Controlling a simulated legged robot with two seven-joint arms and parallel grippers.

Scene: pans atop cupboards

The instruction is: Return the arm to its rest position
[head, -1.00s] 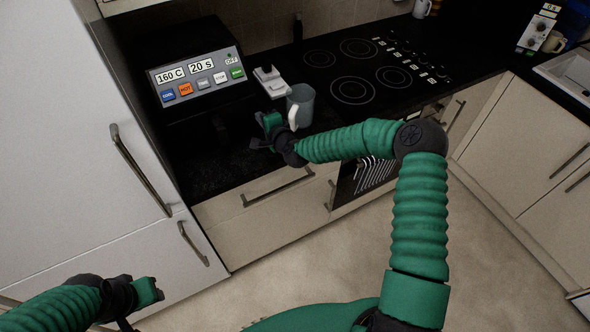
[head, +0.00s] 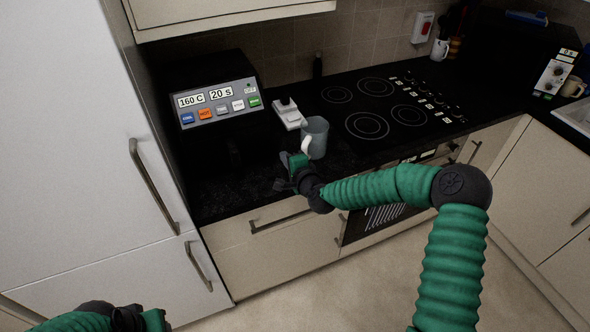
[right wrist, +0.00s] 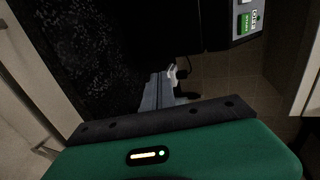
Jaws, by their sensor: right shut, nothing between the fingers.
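My right gripper (head: 289,170) is shut and empty. It hangs at the front edge of the dark counter (head: 225,195), in front of and a little left of the grey mug (head: 317,138). A gap shows between the gripper and the mug's pale handle. My right arm reaches in from the lower right and is bent at the elbow. The right wrist view shows the green gripper body (right wrist: 215,145) and a grey object beyond it that I cannot name for sure. My left gripper (head: 150,319) is low at the left, partly cut off; its jaws are unclear.
A control box (head: 218,103) reading 160 C and 20 S stands at the back left. A small white device (head: 288,113) sits behind the mug. The hob (head: 375,108) lies to the right. A tall white cupboard (head: 90,130) borders the left. Floor is open below.

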